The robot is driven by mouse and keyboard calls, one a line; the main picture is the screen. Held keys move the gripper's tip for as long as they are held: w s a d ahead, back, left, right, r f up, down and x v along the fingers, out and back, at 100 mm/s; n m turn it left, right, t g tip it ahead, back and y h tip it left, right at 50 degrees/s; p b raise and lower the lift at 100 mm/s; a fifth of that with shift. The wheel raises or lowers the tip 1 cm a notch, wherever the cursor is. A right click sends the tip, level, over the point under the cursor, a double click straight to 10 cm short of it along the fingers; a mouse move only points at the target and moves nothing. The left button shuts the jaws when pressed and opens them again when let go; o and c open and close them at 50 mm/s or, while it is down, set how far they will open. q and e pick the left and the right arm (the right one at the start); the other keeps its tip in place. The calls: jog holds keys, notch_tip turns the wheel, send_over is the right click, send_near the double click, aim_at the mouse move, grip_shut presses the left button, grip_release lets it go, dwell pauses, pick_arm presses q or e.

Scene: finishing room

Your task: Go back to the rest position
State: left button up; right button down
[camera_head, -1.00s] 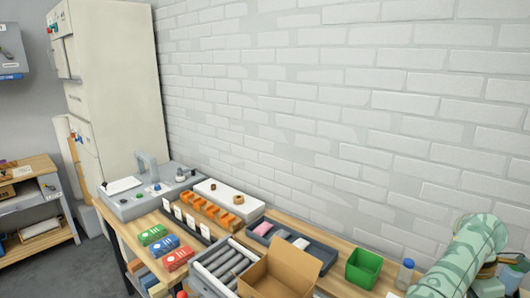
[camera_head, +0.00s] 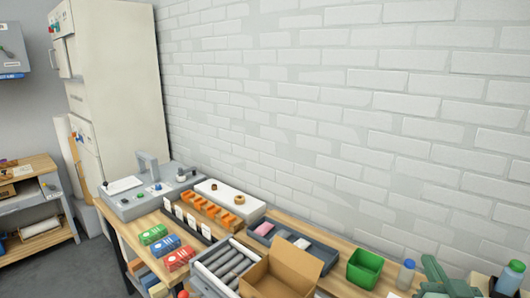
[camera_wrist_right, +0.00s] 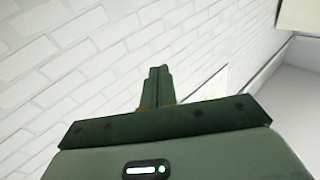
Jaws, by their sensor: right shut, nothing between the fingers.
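My right gripper (camera_head: 430,265) shows as a green shape at the lower right edge of the head view, over the right end of the workbench (camera_head: 336,284). In the right wrist view, its two fingers (camera_wrist_right: 160,73) are together with nothing between them. They point toward the white brick wall (camera_wrist_right: 85,50). My left gripper is not in view.
Near my right gripper stand a green bin (camera_head: 364,268), a blue-capped bottle (camera_head: 405,274) and a green-capped bottle (camera_head: 510,278). An open cardboard box (camera_head: 285,272) and a grey tray (camera_head: 318,252) are farther left. A tall cream cabinet (camera_head: 115,80) stands at the back left.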

jog(key=s+a+f+n+g+h, duration=0.1)
jog(key=s+a+f+n+g, duration=0.1)
jog(key=s+f+n+g, duration=0.6)
jog(key=s+a+f+n+g+h, duration=0.15)
jog(key=s+f+g, duration=0.25)
jog(key=s+f, duration=0.8)
jog(key=s+a+f+g+y+b, duration=0.1)
jog(key=s+a+f+y+b, duration=0.15)
jog(key=f, duration=1.05)
jog(key=s+a+f+g+y+b, duration=0.1)
jog(key=s+a+f+g, duration=0.15)
jog(key=f, duration=1.05)
jog(key=s+f+m+g+y+b, duration=0.1)
jog(key=s+f+m+g+b, duration=0.1)
jog(key=s+f, duration=1.8)
jog(key=shift+s+m+b, duration=0.2)
jog(key=shift+m+b, duration=0.45)
jog(key=shift+b, duration=0.15)
jog(key=shift+g, duration=0.25)
